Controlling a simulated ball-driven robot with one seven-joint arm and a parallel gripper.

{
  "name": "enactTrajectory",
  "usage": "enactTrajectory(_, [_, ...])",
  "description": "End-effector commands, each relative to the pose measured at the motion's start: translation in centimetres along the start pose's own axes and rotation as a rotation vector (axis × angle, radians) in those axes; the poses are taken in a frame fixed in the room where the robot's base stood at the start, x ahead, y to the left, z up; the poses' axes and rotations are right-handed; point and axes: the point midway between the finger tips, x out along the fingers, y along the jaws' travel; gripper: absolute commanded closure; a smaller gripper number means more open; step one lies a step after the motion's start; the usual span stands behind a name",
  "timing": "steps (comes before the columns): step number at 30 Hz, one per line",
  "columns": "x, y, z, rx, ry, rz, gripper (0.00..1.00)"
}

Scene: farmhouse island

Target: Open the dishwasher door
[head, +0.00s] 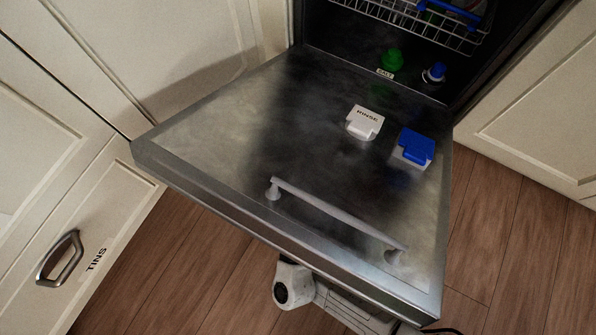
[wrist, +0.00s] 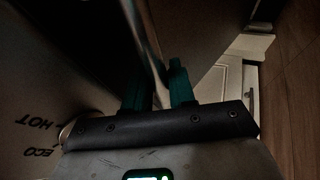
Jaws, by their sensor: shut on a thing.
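The dishwasher door (head: 220,130) is swung down and open in the head view, its metal inner face turned up. A grey bar handle (head: 335,218) with two end posts shows near the door's front edge. In the wrist view, my gripper (wrist: 158,88) has its two teal fingers shut around a thin metal strip of the door (wrist: 147,45). I cannot tell whether this strip is an edge or a bar. The words HOT and ECO show on a panel at the left. In the head view my gripper is hidden below the door.
A white RINSE cap (head: 364,123) and a blue-lidded compartment (head: 416,147) sit on the door. A wire rack (head: 420,22), a green knob (head: 392,60) and a blue-topped part (head: 434,73) show inside. Cream cabinets flank it; a TINS drawer (head: 85,250) is left. Wooden floor is below.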

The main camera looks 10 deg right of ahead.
Motion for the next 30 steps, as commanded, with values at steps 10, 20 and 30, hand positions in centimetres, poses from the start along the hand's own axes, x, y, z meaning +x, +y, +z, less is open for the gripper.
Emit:
enactTrajectory(10, [0.3, -0.1, 0.1, 0.001, -0.006, -0.003, 0.74])
enactTrajectory(20, [0.1, 0.0, 0.0, 0.001, -0.002, -0.001, 0.55])
enactTrajectory(30, [-2.4, 0.1, -0.1, 0.001, 0.003, -0.002, 0.55])
